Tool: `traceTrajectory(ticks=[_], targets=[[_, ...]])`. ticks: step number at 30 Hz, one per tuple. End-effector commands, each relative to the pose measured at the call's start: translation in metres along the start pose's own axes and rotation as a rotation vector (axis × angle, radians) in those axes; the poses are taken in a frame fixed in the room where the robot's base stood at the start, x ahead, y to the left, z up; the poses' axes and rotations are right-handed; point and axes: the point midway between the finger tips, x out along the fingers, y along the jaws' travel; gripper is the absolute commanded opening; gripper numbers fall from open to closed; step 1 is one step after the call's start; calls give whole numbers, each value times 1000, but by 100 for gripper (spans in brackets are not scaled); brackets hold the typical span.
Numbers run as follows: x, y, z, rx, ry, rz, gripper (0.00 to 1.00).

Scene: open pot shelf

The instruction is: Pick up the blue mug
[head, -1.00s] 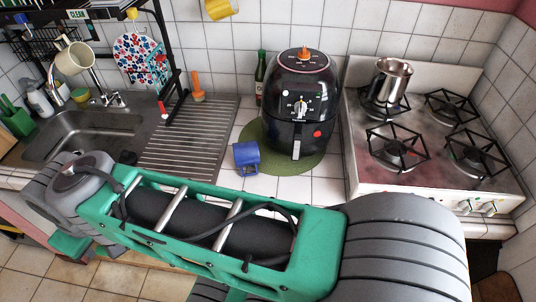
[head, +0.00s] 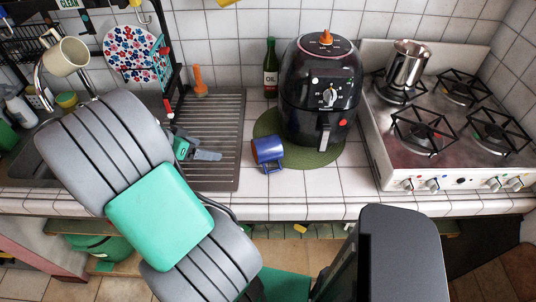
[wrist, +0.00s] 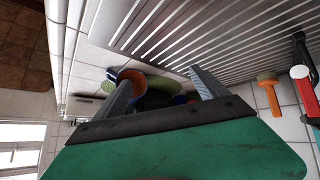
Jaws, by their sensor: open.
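The blue mug (head: 266,150) lies on its side on the white tiled counter, at the front left of the green round mat. Its opening faces left and its handle points toward the counter's front. In the wrist view the mug's orange-brown inside (wrist: 129,74) shows beyond the left finger, which partly hides it. My gripper (head: 206,150) is left of the mug, apart from it, over the right part of the ribbed drainboard. In the wrist view my gripper (wrist: 162,76) is open, its two fingers spread with nothing between them.
A black air fryer (head: 320,95) stands on the green mat (head: 268,122), close behind and right of the mug. An oil bottle (head: 271,68) is behind. The stove (head: 395,150) with a metal pot (head: 405,70) is at right. Counter tiles in front of the mug are clear.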

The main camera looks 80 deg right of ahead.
Motion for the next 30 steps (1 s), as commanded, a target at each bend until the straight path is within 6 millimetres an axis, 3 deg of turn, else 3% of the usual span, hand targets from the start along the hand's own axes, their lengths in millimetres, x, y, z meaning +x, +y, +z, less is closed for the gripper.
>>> traceTrajectory(ticks=[1, 4, 9, 21, 30], targets=[[37, 20, -11, 123, 71, 110, 88], [70, 53, -33, 305, 200, 240, 96], [89, 76, -48, 395, 277, 302, 100], [146, 94, -56, 390, 273, 299, 100], [153, 95, -56, 390, 272, 295, 98]])
